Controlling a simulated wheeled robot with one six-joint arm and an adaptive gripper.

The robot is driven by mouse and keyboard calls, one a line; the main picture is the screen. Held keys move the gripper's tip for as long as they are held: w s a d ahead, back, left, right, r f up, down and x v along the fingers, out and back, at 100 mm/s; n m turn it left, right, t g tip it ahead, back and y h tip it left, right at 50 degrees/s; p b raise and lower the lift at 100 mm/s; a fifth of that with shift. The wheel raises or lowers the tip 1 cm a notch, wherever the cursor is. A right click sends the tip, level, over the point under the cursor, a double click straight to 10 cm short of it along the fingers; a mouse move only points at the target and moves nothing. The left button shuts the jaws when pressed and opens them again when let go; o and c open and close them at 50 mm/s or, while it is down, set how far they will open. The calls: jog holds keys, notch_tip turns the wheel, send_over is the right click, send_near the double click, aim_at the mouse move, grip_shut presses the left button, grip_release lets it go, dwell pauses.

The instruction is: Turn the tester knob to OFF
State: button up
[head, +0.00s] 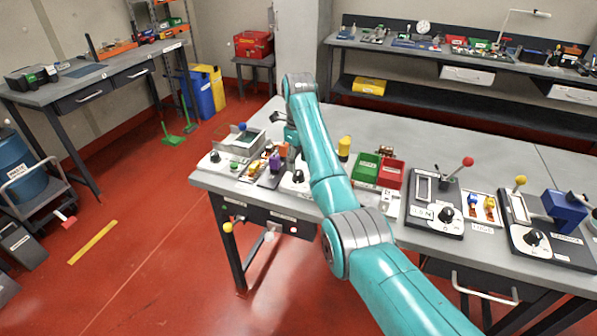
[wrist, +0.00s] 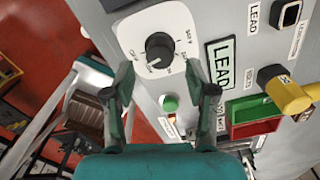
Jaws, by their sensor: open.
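In the head view my gripper (head: 280,117) is small and partly hidden.
A green button (wrist: 170,103) and a LEAD display (wrist: 220,63) lie close to the dial. A yellow-topped part (wrist: 287,93) and green and red bins (wrist: 255,115) are to the right. Other testers with levers (head: 434,215) stand along the bench.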

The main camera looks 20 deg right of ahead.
aim_at(298, 172)
jog(key=shift+f, duration=0.2)
jog(key=shift+f, duration=1.6)
jog(key=c, duration=1)
jog(key=shift+o, duration=0.2)
jog(key=shift+m, duration=1.4)
jog(key=o, duration=1)
jog(key=shift+c, duration=0.2)
jog(key=shift+r, duration=0.1)
